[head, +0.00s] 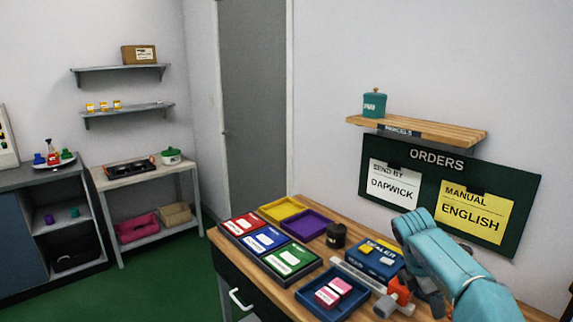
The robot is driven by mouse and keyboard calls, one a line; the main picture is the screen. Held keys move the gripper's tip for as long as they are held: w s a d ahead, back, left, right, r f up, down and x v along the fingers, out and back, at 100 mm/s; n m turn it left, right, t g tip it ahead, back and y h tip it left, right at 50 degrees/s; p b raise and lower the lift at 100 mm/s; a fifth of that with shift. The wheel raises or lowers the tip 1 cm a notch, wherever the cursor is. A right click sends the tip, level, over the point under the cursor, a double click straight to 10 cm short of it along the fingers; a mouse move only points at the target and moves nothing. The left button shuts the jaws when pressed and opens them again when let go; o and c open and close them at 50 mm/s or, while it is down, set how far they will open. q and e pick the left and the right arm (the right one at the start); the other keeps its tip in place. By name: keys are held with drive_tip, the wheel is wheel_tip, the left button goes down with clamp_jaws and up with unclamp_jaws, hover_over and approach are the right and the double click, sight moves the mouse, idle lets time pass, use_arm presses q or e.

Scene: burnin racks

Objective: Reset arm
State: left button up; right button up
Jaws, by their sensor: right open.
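My right arm is teal and comes in from the lower right. Its gripper (428,292) is low over the right part of the wooden workbench (334,209), beside a blue box labelled SEALER (375,259). The gripper is open, and I see nothing held in it. The arm hides part of the bench behind it. An orange piece (400,290) and a grey bar (362,277) lie close to the gripper; I cannot tell whether they touch it. My left gripper is not in view.
Red (240,224), blue (264,240) and green (291,259) boxes, yellow (282,209) and purple (306,224) trays, a dark jar (336,235) and a blue tray (313,306) with pink items crowd the bench. A wall shelf (440,131) and ORDERS board (520,195) are behind.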

drive_tip(key=s+a+f+m+y, duration=0.3)
drive_tip(key=a+f, duration=0.3)
drive_tip(key=f, duration=0.6)
drive_tip(key=s+a+f+m+y, duration=0.25)
drive_tip(key=a+f, duration=0.45)
drive_tip(key=f, duration=0.4)
drive_tip(key=s+a+f+m+y, duration=0.1)
drive_tip(key=s+a+f+m, duration=0.1)
drive_tip(key=s+m, duration=0.3)
drive_tip(key=s+a+f+m+y, duration=0.1)
drive_tip(key=s+a+f+m, duration=0.2)
drive_tip(key=s, duration=0.9)
drive_tip(key=s+a+f+m+y, duration=0.1)
drive_tip(key=s+a+f+m, duration=0.1)
drive_tip(key=s+f+m, duration=0.2)
drive_tip(key=s+m, duration=0.3)
drive_tip(key=s, duration=0.2)
drive_tip(key=shift+s+a+f, duration=0.15)
drive_tip(key=shift+a+f, duration=0.15)
drive_tip(key=shift+a, duration=0.1)
